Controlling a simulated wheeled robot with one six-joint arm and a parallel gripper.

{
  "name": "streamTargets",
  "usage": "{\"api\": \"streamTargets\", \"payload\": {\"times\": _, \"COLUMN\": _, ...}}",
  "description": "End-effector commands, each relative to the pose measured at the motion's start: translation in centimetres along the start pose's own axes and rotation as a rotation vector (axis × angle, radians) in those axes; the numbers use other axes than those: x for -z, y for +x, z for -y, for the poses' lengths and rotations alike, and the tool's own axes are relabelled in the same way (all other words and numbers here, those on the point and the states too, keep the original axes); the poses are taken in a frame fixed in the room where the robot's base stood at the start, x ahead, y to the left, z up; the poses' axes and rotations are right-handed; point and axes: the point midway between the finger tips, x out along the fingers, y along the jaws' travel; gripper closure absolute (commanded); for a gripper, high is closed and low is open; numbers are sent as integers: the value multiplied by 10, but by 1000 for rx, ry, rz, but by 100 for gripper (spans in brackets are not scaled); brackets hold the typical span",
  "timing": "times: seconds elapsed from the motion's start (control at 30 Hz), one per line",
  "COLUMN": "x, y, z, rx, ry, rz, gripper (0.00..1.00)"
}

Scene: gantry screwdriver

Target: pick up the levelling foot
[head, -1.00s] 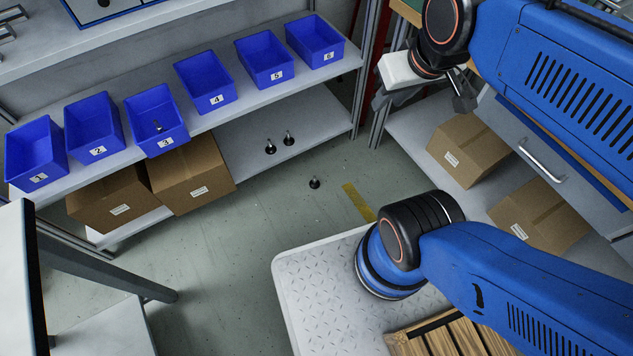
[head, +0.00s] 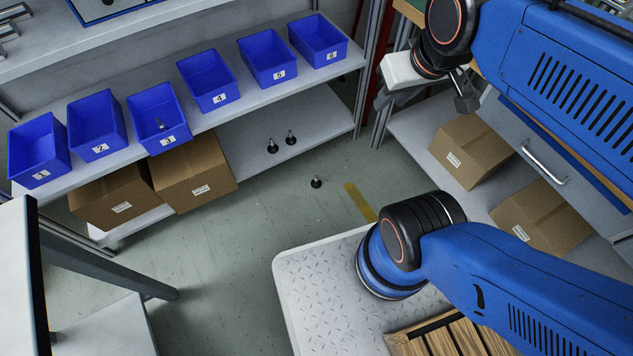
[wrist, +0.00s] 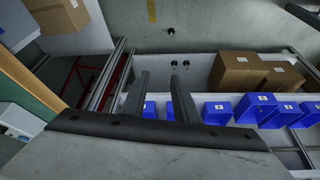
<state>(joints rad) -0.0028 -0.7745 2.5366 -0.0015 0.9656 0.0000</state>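A levelling foot (head: 316,183), a dark round base with a short stud, stands on the floor in front of the shelf unit. Two more stand on the lower shelf, one at left (head: 272,147) and one at right (head: 291,138). A small foot-like part (head: 160,124) lies in blue bin 3. The wrist view also shows the floor foot (wrist: 171,31) and the shelf pair, small and far off. My gripper (wrist: 160,73) is open with nothing between its fingers. In the head view it is high at the upper right, well away from the feet.
Numbered blue bins (head: 207,83) line the upper shelf, with cardboard boxes (head: 192,173) below. A drawer cabinet (head: 548,150) with boxes under it stands at right. A table (head: 105,330) is at lower left. The floor around the lone foot is clear, with a yellow strip (head: 360,201) nearby.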

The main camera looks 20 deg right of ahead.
Motion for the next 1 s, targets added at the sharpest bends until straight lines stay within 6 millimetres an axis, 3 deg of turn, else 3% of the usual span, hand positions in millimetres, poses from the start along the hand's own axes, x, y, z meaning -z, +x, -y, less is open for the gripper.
{"api": "streamTargets", "payload": {"times": 0.23, "x": 3, "y": 2, "z": 0, "rx": 1, "ry": 4, "rz": 4, "gripper": 69}}
{"api": "streamTargets", "payload": {"times": 0.37, "x": 15, "y": 13, "z": 1, "rx": 2, "ry": 20, "rz": 19, "gripper": 69}}
{"api": "streamTargets", "payload": {"times": 0.67, "x": 61, "y": 62, "z": 7, "rx": 5, "ry": 97, "rz": 70, "gripper": 69}}
{"api": "streamTargets", "payload": {"times": 1.0, "x": 103, "y": 131, "z": 16, "rx": 2, "ry": 186, "rz": 127, "gripper": 69}}
